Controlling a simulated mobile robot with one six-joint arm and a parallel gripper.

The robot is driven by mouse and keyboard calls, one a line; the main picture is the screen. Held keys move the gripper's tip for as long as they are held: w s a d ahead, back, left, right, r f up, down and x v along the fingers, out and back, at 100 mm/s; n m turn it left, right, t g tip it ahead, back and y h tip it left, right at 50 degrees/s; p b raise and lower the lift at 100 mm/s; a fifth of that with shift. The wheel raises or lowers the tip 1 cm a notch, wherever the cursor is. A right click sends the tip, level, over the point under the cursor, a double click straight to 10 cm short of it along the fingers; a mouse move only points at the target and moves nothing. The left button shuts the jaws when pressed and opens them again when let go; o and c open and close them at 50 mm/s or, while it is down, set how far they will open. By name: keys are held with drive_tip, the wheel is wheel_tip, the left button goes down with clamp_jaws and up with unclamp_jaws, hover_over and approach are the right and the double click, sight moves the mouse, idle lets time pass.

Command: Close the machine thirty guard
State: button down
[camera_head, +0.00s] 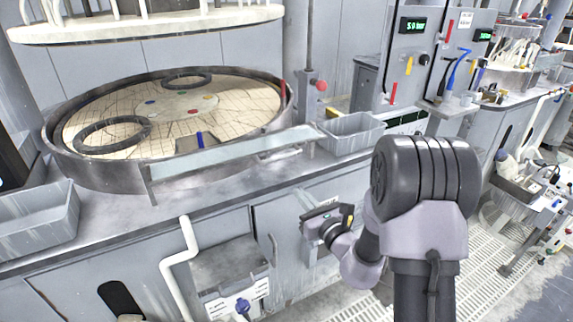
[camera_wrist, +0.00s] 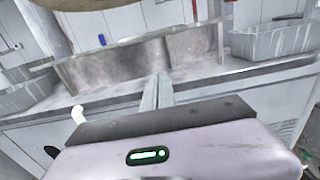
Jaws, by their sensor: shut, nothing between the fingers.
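A long, pale, see-through guard panel (camera_head: 230,152) runs along the front of a round polishing platen (camera_head: 200,100). Its left end has a short upright edge, and its right end reaches a grey tray. No machine number is readable on it. In the wrist view the guard panel (camera_wrist: 115,50) crosses ahead of my fingers, in front of the grey basin wall. My gripper (camera_head: 318,212) is low in front of the bench, right of the guard's middle; its fingertips are hard to see there. In the wrist view my gripper (camera_wrist: 158,88) has its fingers together and empty, apparently short of the guard.
Grey trays stand at the right (camera_head: 352,132) and left (camera_head: 38,215) of the platen. A post with a red knob (camera_head: 320,85) rises behind the right tray. A white pipe (camera_head: 180,260) and door handles stick out from the bench front. Grated floor lies at lower right.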

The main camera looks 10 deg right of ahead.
drive_tip(key=w+a+r+b, duration=0.1)
drive_tip(key=w+a+r, duration=0.1)
drive_tip(key=w+r, duration=0.2)
drive_tip(key=x, duration=0.3)
drive_tip(key=shift+w+d, duration=0.2)
drive_tip(key=shift+w, duration=0.1)
